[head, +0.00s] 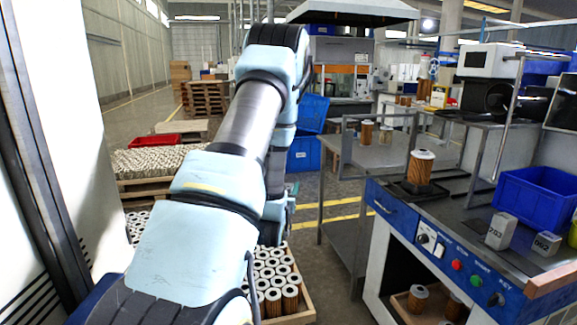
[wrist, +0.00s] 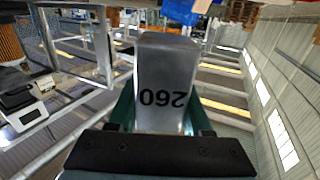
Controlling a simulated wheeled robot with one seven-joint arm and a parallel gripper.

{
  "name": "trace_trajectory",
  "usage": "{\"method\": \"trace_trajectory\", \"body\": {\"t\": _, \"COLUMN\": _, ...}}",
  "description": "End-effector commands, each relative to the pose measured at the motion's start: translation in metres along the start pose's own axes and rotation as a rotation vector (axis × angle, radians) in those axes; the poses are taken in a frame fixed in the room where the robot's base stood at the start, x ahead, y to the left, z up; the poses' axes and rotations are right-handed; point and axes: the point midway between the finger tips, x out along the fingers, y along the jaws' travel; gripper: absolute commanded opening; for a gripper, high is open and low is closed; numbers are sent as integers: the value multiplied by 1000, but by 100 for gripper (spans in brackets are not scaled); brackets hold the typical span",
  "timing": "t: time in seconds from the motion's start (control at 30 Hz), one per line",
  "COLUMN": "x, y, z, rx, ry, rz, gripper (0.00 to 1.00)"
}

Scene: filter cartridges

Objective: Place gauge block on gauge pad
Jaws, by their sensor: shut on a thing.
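My gripper (wrist: 162,112) shows in the wrist view with its green fingers on either side of a grey gauge block (wrist: 165,70). It is shut on this block, whose face carries dark digits that appear upside down. The block stays between the fingers with open space beyond it. Two other grey numbered blocks stand on the right bench, one (head: 501,231) left of the other (head: 539,246). I cannot clearly identify the gauge pad in either view.
The right bench (head: 462,225) carries a filter cartridge (head: 420,167) on a dark base and a blue bin (head: 540,195). A grey table (head: 372,154) stands behind it. A crate of cartridges (head: 275,285) is below my arm. The wrist view shows a small white device (wrist: 28,116) at left.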

Motion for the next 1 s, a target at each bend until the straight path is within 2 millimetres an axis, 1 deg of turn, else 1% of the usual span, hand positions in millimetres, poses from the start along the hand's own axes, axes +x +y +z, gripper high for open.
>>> {"method": "trace_trajectory", "body": {"t": 0.03, "x": -4, "y": -25, "z": 0, "rx": 0, "ry": -1, "rz": -50, "gripper": 0}}
{"method": "trace_trajectory", "body": {"t": 0.1, "x": -9, "y": -50, "z": 4, "rx": -1, "ry": -2, "rz": -101, "gripper": 0}}
{"method": "trace_trajectory", "body": {"t": 0.2, "x": -16, "y": -76, "z": 7, "rx": -1, "ry": 0, "rz": -155, "gripper": 0}}
{"method": "trace_trajectory", "body": {"t": 0.27, "x": -19, "y": -86, "z": 9, "rx": -1, "ry": 0, "rz": -176, "gripper": 0}}
{"method": "trace_trajectory", "body": {"t": 0.33, "x": -21, "y": -92, "z": 12, "rx": -1, "ry": 0, "rz": -190, "gripper": 0}}
{"method": "trace_trajectory", "body": {"t": 0.47, "x": -25, "y": -91, "z": 27, "rx": 0, "ry": -3, "rz": -202, "gripper": 0}}
{"method": "trace_trajectory", "body": {"t": 0.57, "x": -31, "y": -83, "z": 49, "rx": 3, "ry": -6, "rz": -208, "gripper": 0}}
{"method": "trace_trajectory", "body": {"t": 0.7, "x": -47, "y": -69, "z": 91, "rx": 4, "ry": -8, "rz": -229, "gripper": 0}}
{"method": "trace_trajectory", "body": {"t": 0.77, "x": -55, "y": -64, "z": 109, "rx": 6, "ry": -8, "rz": -240, "gripper": 0}}
{"method": "trace_trajectory", "body": {"t": 0.8, "x": -62, "y": -61, "z": 120, "rx": 7, "ry": -8, "rz": -249, "gripper": 0}}
{"method": "trace_trajectory", "body": {"t": 0.87, "x": -72, "y": -58, "z": 137, "rx": 6, "ry": -7, "rz": -262, "gripper": 0}}
{"method": "trace_trajectory", "body": {"t": 1.0, "x": -100, "y": -51, "z": 173, "rx": 8, "ry": -7, "rz": -290, "gripper": 0}}
